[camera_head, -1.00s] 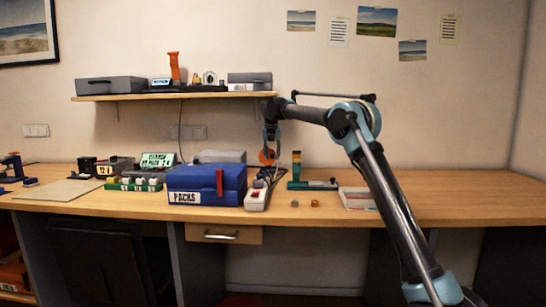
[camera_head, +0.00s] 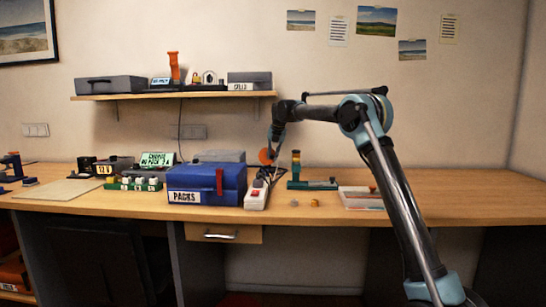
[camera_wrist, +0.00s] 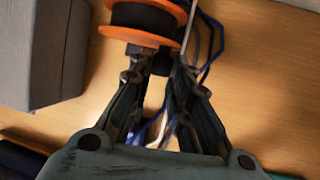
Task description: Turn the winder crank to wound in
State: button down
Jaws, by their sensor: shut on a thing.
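The winder shows as an orange disc (camera_head: 265,156) at the back of the bench, behind the white power strip, partly covered by my gripper. In the wrist view its spool (camera_wrist: 145,22) has orange flanges and a dark core, just beyond my fingertips. My gripper (camera_wrist: 161,65) is shut on a small dark piece by the spool, which looks like the winder crank's handle. The fingers hide most of it, so the crank's angle cannot be told. In the head view my gripper (camera_head: 273,157) points down beside the disc.
A blue PACKS box (camera_head: 205,184) stands left of the white power strip (camera_head: 256,194). A green stand with a coloured column (camera_head: 297,167) is close on the right. Blue and white wires (camera_wrist: 209,45) run near my fingers.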

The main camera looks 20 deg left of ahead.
jog(key=y, duration=0.1)
jog(key=f+y, duration=0.1)
jog(key=y, duration=0.1)
jog(key=d+f+m+g+y, duration=0.1)
jog(key=y, duration=0.1)
jog(key=shift+w+d, duration=0.1)
jog(key=shift+w, duration=0.1)
jog(key=shift+f+m+y, duration=0.3)
jog(key=shift+f+y, duration=0.15)
jog(key=shift+y, duration=0.65)
jog(key=shift+f+m+y, duration=0.3)
jog(key=shift+f+y, duration=0.1)
jog(key=shift+y, duration=0.7)
jog(key=shift+f, duration=0.1)
jog(key=c, duration=1.5)
grip_release()
jog(key=shift+o, duration=0.2)
jog(key=shift+s, duration=0.1)
jog(key=shift+r, duration=0.3)
notch_tip(320, 180, up, 9)
jog(key=shift+r, duration=0.2)
